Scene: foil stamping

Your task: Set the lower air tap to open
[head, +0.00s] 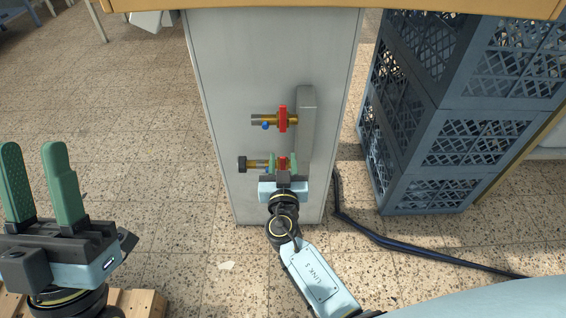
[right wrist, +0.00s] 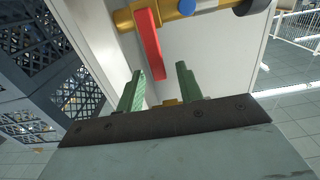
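Two brass air taps with red levers sit on the side of a grey cabinet. The upper tap (head: 268,121) has its red lever upright, across its horizontal pipe. The lower tap (head: 256,164) has a black end piece; its red lever (head: 282,162) also appears to lie across the pipe. My right gripper (head: 282,161) is at the lower tap, its green fingers open on either side of the red lever. In the right wrist view the red lever (right wrist: 148,45) reaches between the spread fingertips, with gaps visible. My left gripper (head: 34,165) is open and empty, well left of the cabinet.
The grey cabinet (head: 225,60) has a raised grey panel (head: 307,120) beside the taps. Blue-grey crates (head: 450,100) are stacked to the right. A dark hose (head: 400,246) runs along the floor. Tiled floor (head: 130,100) on the left is clear.

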